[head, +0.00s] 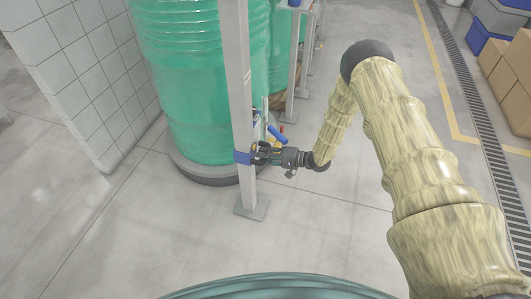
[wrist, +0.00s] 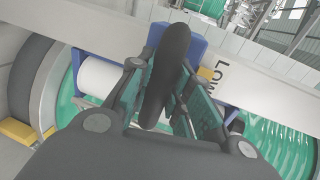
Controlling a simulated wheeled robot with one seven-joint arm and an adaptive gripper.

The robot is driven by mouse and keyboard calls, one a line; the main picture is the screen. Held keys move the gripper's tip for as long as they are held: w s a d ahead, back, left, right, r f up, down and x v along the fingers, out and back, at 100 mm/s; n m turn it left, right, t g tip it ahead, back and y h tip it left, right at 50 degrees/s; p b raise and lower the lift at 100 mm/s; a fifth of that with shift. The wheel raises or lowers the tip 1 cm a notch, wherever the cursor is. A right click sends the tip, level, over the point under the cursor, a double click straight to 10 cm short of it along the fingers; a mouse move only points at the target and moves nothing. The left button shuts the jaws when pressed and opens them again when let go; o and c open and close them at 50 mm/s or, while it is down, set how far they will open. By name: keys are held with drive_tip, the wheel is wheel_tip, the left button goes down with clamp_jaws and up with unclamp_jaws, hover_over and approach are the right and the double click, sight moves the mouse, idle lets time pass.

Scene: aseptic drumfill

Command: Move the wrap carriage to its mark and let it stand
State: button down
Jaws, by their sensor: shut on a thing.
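The wrap carriage (head: 243,157) is a blue block around a grey upright mast, low on it, in the head view. The wrist view shows the blue block (wrist: 184,33) with a white roll (wrist: 103,78) beside it. My gripper (head: 262,154) is at the carriage from the right. In the wrist view my gripper (wrist: 172,92) is shut on a dark rounded handle (wrist: 166,70) in front of the blue block. A white label reading "LOW" (wrist: 214,74) is on the mast next to the block. Part of the carriage is hidden behind my fingers.
The grey mast (head: 238,85) stands on a square floor plate (head: 251,207). A green-wrapped stack of drums (head: 195,80) on a round turntable (head: 207,174) is close behind it. A tiled wall (head: 80,75) is at left. Cardboard boxes (head: 508,85) are at far right. The front floor is clear.

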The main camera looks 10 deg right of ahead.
drive_tip(key=shift+s+f, duration=0.1)
drive_tip(key=shift+f, duration=0.25)
drive_tip(key=shift+f, duration=0.1)
drive_tip(key=c, duration=1.3)
unclamp_jaws()
drive_tip(key=shift+f, duration=0.1)
drive_tip(key=shift+r, duration=0.2)
drive_tip(key=shift+d, duration=0.15)
drive_tip(key=v, duration=1.2)
drive_tip(key=shift+f, duration=0.1)
